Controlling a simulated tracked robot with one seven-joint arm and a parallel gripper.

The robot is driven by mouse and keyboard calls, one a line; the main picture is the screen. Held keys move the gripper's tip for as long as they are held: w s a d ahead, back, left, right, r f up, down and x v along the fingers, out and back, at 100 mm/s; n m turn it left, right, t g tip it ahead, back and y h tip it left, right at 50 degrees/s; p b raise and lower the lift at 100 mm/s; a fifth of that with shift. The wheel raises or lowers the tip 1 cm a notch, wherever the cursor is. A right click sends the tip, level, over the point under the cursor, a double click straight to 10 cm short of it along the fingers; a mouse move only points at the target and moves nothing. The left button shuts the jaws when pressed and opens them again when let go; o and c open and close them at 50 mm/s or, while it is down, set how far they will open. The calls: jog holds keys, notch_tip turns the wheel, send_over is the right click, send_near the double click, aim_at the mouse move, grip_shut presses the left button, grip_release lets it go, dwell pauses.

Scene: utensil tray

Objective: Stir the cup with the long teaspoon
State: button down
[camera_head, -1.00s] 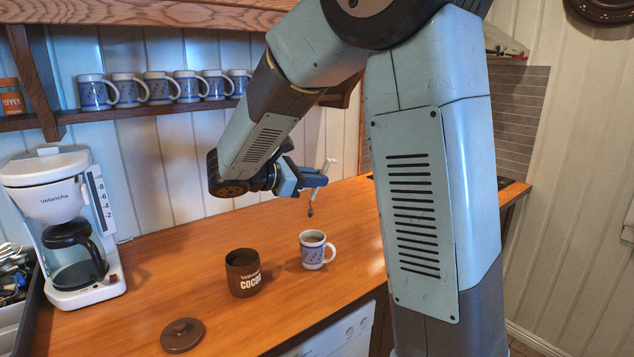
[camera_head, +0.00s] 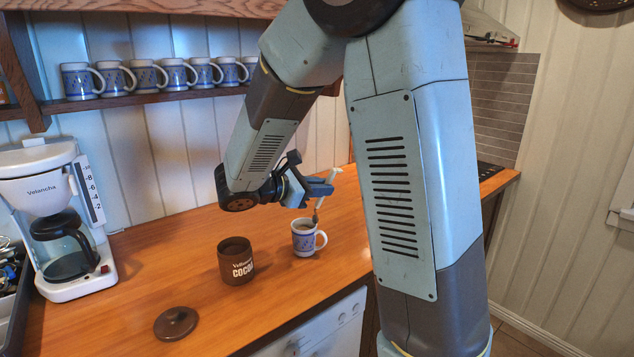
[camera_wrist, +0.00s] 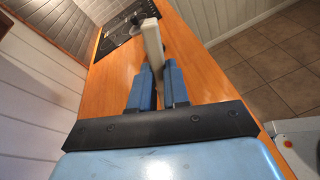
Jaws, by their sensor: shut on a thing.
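The blue and white cup (camera_head: 304,240) stands upright on the wooden counter and holds a brown drink. My gripper (camera_head: 322,186) is above the cup and a little to its right, shut on the long teaspoon (camera_head: 334,177). The spoon has a pale handle and hangs with its dark bowl end down, close above the cup's rim; I cannot tell whether it is inside. In the wrist view my gripper (camera_wrist: 158,88) has the teaspoon's pale handle (camera_wrist: 153,42) between its two blue fingers. The cup is hidden there.
A brown cocoa jar (camera_head: 236,262) stands open left of the cup, its lid (camera_head: 176,323) on the counter (camera_head: 140,275) in front. A white coffee maker (camera_head: 35,180) is far left. Several mugs (camera_head: 146,77) line the shelf. A dark cooktop (camera_wrist: 122,28) lies beyond my gripper.

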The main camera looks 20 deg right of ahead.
notch_tip(320, 180, down, 8)
jog(key=w+a, duration=0.2)
jog(key=shift+w+a, duration=0.2)
jog(key=shift+a, duration=0.1)
dwell(0.7)
jog(key=shift+f, duration=0.1)
jog(key=shift+d, duration=0.15)
